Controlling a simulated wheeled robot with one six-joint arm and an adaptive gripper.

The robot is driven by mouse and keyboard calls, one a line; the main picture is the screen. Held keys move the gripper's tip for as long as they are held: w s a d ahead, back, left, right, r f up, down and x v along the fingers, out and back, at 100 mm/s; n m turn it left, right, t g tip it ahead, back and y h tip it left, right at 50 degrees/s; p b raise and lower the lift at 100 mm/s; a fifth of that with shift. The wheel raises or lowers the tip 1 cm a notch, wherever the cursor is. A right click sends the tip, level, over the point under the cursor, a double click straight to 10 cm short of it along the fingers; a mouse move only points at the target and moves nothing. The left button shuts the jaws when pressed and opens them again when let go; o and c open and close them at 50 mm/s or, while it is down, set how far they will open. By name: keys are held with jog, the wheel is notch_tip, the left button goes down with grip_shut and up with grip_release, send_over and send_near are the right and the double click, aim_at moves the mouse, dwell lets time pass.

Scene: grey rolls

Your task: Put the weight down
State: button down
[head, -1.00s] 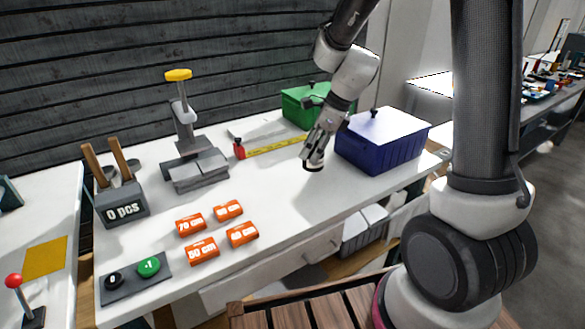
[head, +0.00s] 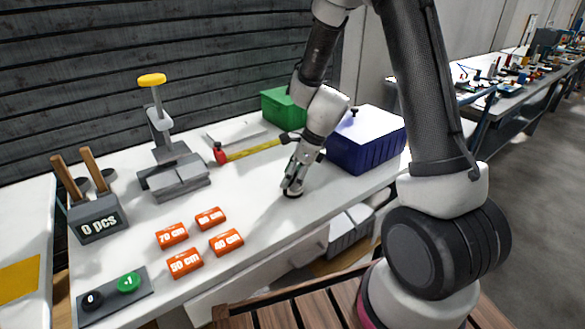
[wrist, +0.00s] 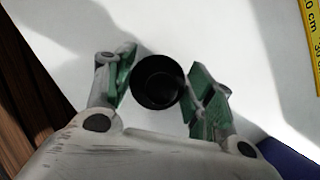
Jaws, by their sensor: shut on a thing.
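The weight is a small, dark, round piece. In the wrist view the weight (wrist: 158,84) shows from above as a black disc between the green-padded fingers. In the head view only the dark lower end of the weight (head: 292,194) shows under the fingertips; the rest is hidden. My gripper (head: 293,186) is shut on it and points down over the white table (head: 255,205), near the front edge. The weight is at or just above the tabletop; I cannot tell if it touches.
A blue box (head: 365,155) with a white lid stands right of my gripper, a green box (head: 283,108) behind. A yellow tape measure (head: 250,151) lies behind left. Several orange labelled blocks (head: 185,263) lie to the left. The table just left of the gripper is clear.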

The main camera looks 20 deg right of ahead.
dwell(0.3)
jog(key=c, duration=0.6)
grip_release()
jog(key=shift+f, duration=0.1)
jog(key=shift+o, duration=0.2)
